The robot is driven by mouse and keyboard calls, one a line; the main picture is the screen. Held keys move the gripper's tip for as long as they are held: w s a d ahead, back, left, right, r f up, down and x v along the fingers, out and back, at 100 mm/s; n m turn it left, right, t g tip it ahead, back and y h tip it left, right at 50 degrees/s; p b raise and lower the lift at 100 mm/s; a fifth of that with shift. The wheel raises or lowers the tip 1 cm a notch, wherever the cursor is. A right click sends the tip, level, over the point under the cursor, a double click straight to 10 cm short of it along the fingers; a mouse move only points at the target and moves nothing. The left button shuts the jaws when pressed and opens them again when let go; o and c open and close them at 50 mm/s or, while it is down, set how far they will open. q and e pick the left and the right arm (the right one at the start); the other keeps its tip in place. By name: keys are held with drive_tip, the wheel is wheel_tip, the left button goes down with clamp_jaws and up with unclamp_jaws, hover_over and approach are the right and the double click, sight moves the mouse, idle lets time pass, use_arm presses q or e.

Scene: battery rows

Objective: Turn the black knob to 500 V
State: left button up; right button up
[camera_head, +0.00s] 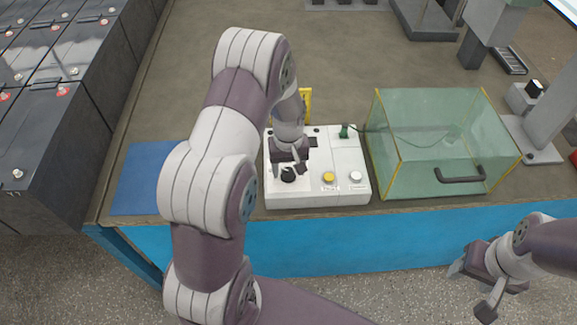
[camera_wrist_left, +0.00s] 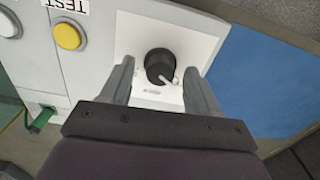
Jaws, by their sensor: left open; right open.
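The black knob (camera_head: 288,174) is on the left front part of a white control box (camera_head: 318,195). In the left wrist view the knob (camera_wrist_left: 160,66) sits on a white plate, with a light pointer mark at its lower right side. The dial lettering is too small to read. My left gripper (camera_head: 289,167) is open above the knob; in the left wrist view its fingers (camera_wrist_left: 162,85) stand on either side of the knob, apart from it. My right gripper (camera_head: 475,285) is open and empty, in front of the table at the lower right.
A yellow button (camera_head: 328,177) and a white button (camera_head: 356,176) are right of the knob. A green connector (camera_head: 344,131) is at the box's back. A clear case (camera_head: 430,150) with a dark handle stands to the right, and a blue mat (camera_head: 140,180) to the left.

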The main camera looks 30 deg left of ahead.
use_arm(q)
drive_tip(key=shift+a, duration=0.1)
drive_tip(key=c, duration=1)
drive_tip(key=shift+c, duration=0.2)
